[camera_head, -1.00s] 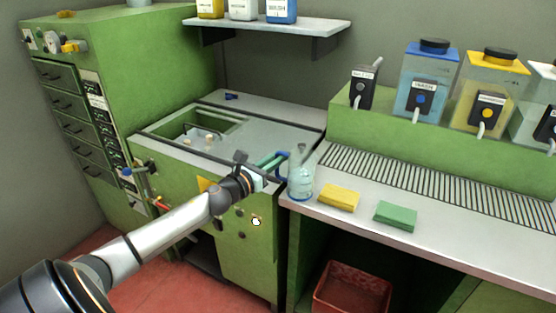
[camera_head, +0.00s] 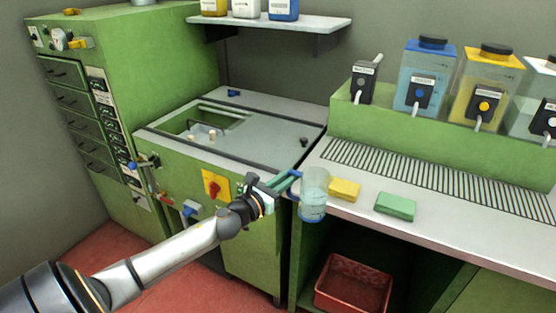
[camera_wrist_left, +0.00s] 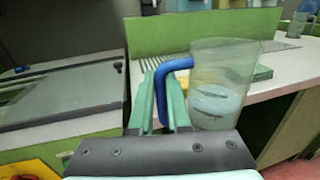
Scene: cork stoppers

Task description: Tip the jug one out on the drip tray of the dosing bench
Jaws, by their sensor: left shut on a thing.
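The clear jug (camera_head: 313,202) has a blue handle and some pale blue liquid in its lower part. My left gripper (camera_head: 287,184) is shut on the jug's handle and holds it roughly upright at the dosing bench's front left corner. In the left wrist view, the green fingers (camera_wrist_left: 161,103) are on either side of the blue handle (camera_wrist_left: 161,88), with the jug (camera_wrist_left: 222,75) to their right. The slatted drip tray (camera_head: 430,178) runs along the bench to the right of the jug, apart from it. My right gripper is not in view.
A yellow sponge (camera_head: 344,189) lies close to the jug, with a green sponge (camera_head: 395,203) farther right. Dispensers with a blue lid (camera_head: 416,85) and a yellow lid (camera_head: 484,92) stand behind the drip tray. A red bin (camera_head: 353,284) is under the bench. Another jug (camera_wrist_left: 301,22) shows in the left wrist view.

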